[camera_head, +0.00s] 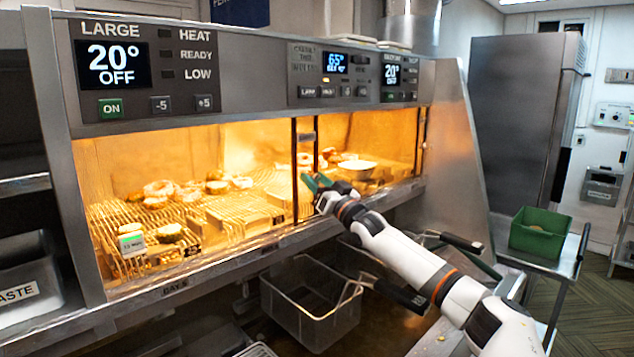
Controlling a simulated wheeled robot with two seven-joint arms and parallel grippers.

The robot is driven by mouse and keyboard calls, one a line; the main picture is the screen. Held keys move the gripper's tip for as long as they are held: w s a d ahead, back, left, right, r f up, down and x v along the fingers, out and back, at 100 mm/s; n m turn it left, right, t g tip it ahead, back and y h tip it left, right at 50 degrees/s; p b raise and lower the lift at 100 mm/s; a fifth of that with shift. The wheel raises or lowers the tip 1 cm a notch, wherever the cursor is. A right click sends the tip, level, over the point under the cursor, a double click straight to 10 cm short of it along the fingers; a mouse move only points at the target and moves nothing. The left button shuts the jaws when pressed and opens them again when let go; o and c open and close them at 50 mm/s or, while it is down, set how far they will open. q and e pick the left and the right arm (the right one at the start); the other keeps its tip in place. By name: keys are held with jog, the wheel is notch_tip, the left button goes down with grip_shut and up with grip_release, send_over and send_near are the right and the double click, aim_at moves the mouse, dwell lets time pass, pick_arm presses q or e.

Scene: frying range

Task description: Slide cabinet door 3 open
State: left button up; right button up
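The heated cabinet (255,55) runs across the left and middle, with a lit orange interior behind its front. Dark upright door edges (295,165) stand near the middle of the front. I cannot read a number that marks door 3, nor tell how far any door is open. My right arm comes in from the lower right. My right gripper (317,183), with green at its fingers, is at the cabinet front just right of these edges. Whether it touches a door or is open or shut is too small to tell. My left gripper is not in view.
Bread-like food (158,188) lies on wire racks inside the cabinet. A grey wire-handled basket (312,305) hangs below the front, near black-handled fryer baskets (455,242) under my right arm. A green bin (540,232) stands on a side cart at the right.

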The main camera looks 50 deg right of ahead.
jog(key=b+v, duration=0.6)
jog(key=v, duration=0.6)
jog(key=shift+b, duration=0.3)
dwell(0.3)
dwell(0.5)
